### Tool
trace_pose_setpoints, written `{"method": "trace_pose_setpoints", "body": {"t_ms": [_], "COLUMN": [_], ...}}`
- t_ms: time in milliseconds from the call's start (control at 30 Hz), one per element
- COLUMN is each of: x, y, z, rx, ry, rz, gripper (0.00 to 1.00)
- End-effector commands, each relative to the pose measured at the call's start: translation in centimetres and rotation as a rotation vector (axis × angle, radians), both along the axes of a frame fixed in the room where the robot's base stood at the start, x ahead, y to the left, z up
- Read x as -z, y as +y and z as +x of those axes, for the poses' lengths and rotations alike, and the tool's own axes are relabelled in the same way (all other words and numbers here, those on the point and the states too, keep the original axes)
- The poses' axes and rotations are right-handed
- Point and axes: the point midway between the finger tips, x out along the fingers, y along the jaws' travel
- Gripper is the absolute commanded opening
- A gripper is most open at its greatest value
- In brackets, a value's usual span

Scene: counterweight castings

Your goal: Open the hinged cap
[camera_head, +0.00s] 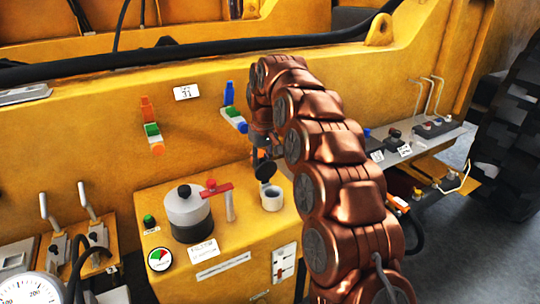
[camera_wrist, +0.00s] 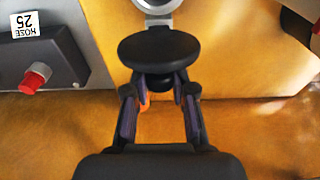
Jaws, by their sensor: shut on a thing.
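The hinged cap (camera_wrist: 158,50) is a dark round disc in the middle of the wrist view, with a small dark knob below it. In the head view the cap (camera_head: 264,170) stands tilted up above the pale round filler neck (camera_head: 272,198), whose opening shows. The neck's metal rim also shows at the top of the wrist view (camera_wrist: 158,5). My gripper (camera_wrist: 160,86) has its two fingers closed in on the cap's knob, partly hidden under the disc. In the head view my gripper (camera_head: 261,148) is beside the cap, mostly hidden by my arm.
A grey canister with a black knob (camera_head: 188,212) and a red-handled lever (camera_head: 217,188) stand left of the neck on the yellow housing (camera_head: 222,262). A dark box with a red knob (camera_wrist: 35,78) and a label are at upper left in the wrist view. Toggle levers (camera_head: 55,215) are farther left.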

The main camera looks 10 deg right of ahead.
Motion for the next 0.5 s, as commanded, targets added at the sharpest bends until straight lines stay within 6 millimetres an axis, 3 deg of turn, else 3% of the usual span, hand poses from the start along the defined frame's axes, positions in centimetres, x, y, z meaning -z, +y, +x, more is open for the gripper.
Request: {"method": "trace_pose_setpoints", "body": {"t_ms": [500], "x": [0.4], "y": [1.5], "z": [-0.3], "rx": [-0.019], "ry": [0.065], "rz": [-0.026], "gripper": [0.00]}}
